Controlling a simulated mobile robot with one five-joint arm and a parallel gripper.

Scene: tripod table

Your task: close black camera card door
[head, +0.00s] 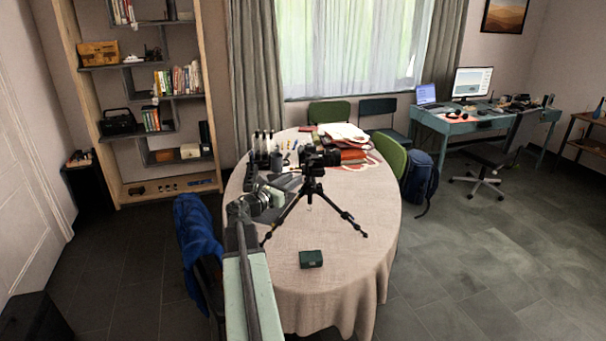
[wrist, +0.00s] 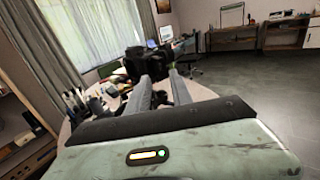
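The black camera (head: 318,158) sits on top of a black tripod (head: 312,189) that stands on the table. It also shows in the wrist view (wrist: 143,62), dark and just beyond my fingertips. Its card door is too small and dark to make out, so I cannot tell how far it stands open. My gripper (wrist: 160,80) points at the camera with its two grey fingers apart and nothing visible held between them. In the head view my gripper (head: 286,183) is left of the tripod, a little below camera height. Whether a fingertip touches the camera is unclear.
The oval table (head: 335,250) has a light cloth. A small dark green box (head: 311,259) lies near its front. A chair with a blue cloth (head: 195,235) is at the left.

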